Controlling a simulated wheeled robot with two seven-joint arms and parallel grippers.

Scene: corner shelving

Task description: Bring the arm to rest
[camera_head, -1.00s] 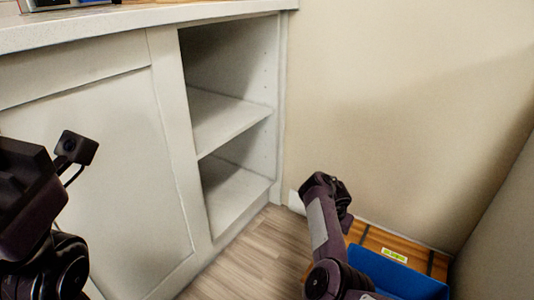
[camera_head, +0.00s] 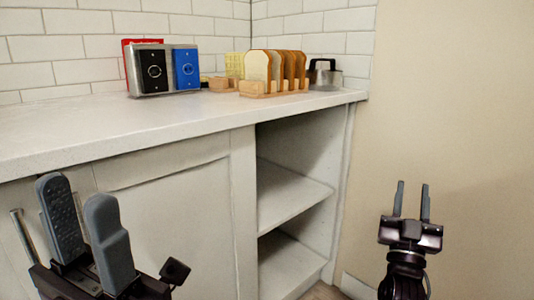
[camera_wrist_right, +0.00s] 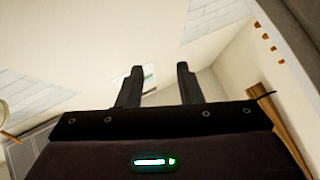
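My left gripper (camera_head: 76,190) is at the lower left of the head view, in front of the white cabinet. Its two grey fingers point up and stand apart with nothing between them. My right gripper (camera_head: 412,186) is at the lower right, in front of the bare beige wall. Its fingers point up, apart and empty. The right wrist view also shows the right gripper (camera_wrist_right: 159,72) with its two dark fingers spread and nothing held. Neither gripper touches anything that I can see.
A white counter (camera_head: 190,128) spans the left and middle above an open, empty shelf unit (camera_head: 285,193). On it stand a box with black and blue panels (camera_head: 163,70), a wooden rack of bread slices (camera_head: 258,90) and a metal container (camera_head: 326,78). The right wall (camera_head: 455,120) is bare.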

